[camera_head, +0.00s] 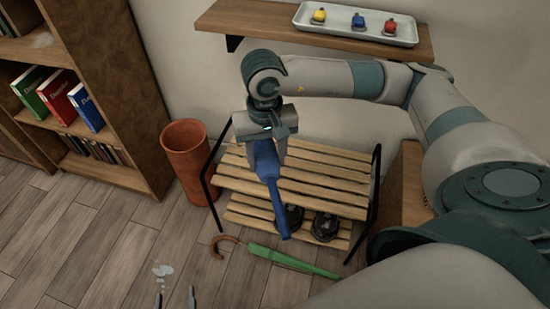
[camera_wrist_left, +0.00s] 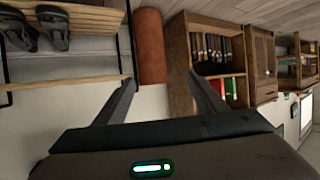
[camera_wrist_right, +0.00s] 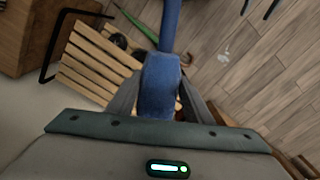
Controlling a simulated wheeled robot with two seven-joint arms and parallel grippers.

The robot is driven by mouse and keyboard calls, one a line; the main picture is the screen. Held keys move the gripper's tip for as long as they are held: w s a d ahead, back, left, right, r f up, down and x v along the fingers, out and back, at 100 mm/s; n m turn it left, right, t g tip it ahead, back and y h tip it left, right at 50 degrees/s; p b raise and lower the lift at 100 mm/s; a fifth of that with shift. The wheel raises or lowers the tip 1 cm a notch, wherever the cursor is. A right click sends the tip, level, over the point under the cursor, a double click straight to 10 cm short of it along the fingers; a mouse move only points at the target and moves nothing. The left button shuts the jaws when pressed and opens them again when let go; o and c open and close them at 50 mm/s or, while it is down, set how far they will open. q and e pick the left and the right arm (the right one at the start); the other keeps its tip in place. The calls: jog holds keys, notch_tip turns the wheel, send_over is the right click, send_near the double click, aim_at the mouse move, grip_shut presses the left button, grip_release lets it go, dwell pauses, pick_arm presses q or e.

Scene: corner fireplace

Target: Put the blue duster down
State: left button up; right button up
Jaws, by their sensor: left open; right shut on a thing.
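The blue duster (camera_head: 268,168) is in my right gripper (camera_head: 266,143), above the top of a slatted wooden rack (camera_head: 330,172). Its long end points down toward the front of the rack. I cannot tell whether it touches the slats. In the right wrist view the duster (camera_wrist_right: 160,85) lies between the two fingers, which are shut on it. My left gripper (camera_head: 175,298) shows only its fingertips at the bottom edge, over the floor. In the left wrist view its fingers (camera_wrist_left: 162,98) are apart with nothing between them.
A green umbrella (camera_head: 290,261) lies on the floor before the rack. Dark shoes (camera_head: 325,226) sit on the lower shelf. A terracotta bin (camera_head: 187,160) and bookcase (camera_head: 125,100) stand left. A tray (camera_head: 345,25) is on the wall shelf (camera_head: 260,28).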

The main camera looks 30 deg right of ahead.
aim_at(277, 172)
pick_arm(q)
jog(key=s+d+r+t+h+b, duration=0.1)
jog(key=r+t+b, duration=0.4)
jog(key=r, duration=0.9)
jog(key=s+d+r+t+h+b, duration=0.1)
jog(key=s+r+t+h+b, duration=0.2)
jog(key=r, duration=1)
jog(key=s+t+b, duration=0.2)
jog(key=b, duration=0.2)
jog(key=shift+d+r+t+b, duration=0.3)
jog(key=shift+r+b, duration=0.05)
jog(key=shift+b, duration=0.05)
pick_arm(e)
jog(key=d+f+m, duration=0.2)
jog(key=d+f, duration=0.1)
jog(key=f, duration=0.3)
jog(key=d+f+m, duration=0.2)
jog(key=d+f, duration=0.2)
jog(key=f, duration=0.3)
jog(key=s+d+f+m, duration=0.1)
jog(key=d+f, duration=0.2)
jog(key=f, duration=0.3)
jog(key=shift+d+f+m, duration=0.25)
jog(key=shift+f+m, duration=0.1)
jog(key=shift+m, duration=0.05)
jog(key=shift+w+f, duration=0.1)
